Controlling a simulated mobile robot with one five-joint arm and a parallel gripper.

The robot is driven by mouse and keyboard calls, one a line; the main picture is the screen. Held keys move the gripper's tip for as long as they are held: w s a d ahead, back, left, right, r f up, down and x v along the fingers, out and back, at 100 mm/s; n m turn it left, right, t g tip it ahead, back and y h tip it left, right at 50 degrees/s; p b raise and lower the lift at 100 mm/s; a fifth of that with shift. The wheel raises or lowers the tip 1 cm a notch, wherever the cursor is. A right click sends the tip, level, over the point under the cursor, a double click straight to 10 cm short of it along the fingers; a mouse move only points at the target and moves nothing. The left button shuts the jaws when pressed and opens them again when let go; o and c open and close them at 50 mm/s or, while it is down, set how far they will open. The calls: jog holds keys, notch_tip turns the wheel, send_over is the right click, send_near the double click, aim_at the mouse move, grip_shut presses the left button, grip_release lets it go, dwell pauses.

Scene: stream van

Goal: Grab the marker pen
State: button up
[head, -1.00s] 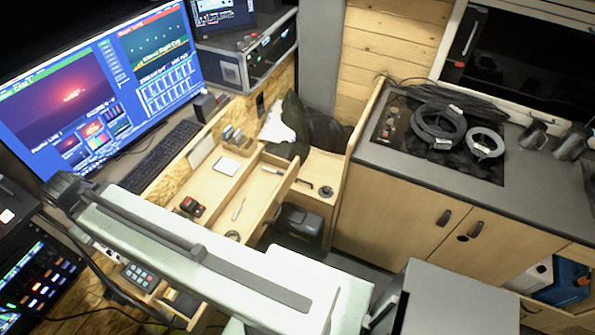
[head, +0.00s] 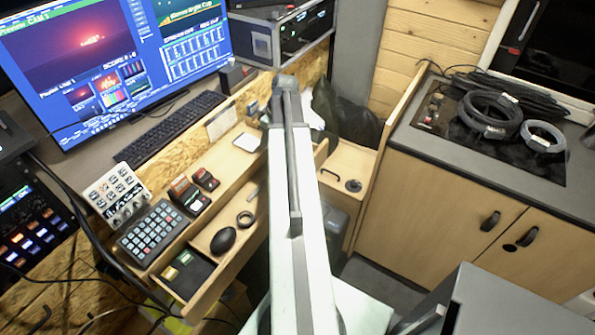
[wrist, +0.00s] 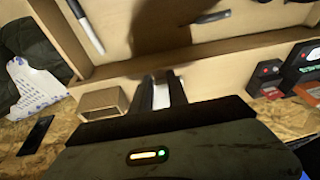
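In the wrist view a pen-shaped thing (wrist: 86,25), dark with a pale end, lies in the wooden drawer at the upper left; it looks like the marker pen. I cannot tell for sure which is the marker. My gripper (wrist: 162,80) is apart from both, over the drawer's edge side, with a narrow gap between its fingers and nothing clearly held. In the head view my arm hides the gripper's fingers and most of that part of the drawer.
A cabinet (head: 430,200) with cables on top stands at right.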

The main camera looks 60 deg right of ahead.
jog(key=shift+t+h, duration=0.4)
jog(key=shift+t, duration=0.1)
jog(key=s+d+f, duration=0.1)
jog(key=s+d, duration=0.2)
jog(key=s+d+f+b, duration=0.1)
jog(key=s+d, duration=0.2)
jog(key=d, duration=0.1)
jog(key=s+d+f+b, duration=0.1)
jog(key=s+d+f, duration=0.1)
jog(key=s+d, duration=0.1)
jog(key=shift+s+d, duration=0.25)
jog(key=shift+d, duration=0.15)
jog(key=shift+s+d+r, duration=0.1)
jog(key=shift+s+d, duration=0.15)
jog(key=shift+s, duration=0.1)
jog(key=b+x, duration=0.3)
jog(key=shift+r, duration=0.15)
jog(key=b+x, duration=0.4)
jog(key=shift+s+f, duration=0.3)
jog(key=shift+f, duration=0.1)
jog(key=shift+w+f+b, duration=0.25)
jog(key=shift+f+b, duration=0.1)
jog(key=shift+b, duration=0.25)
jog(key=shift+r, duration=0.2)
grip_shut()
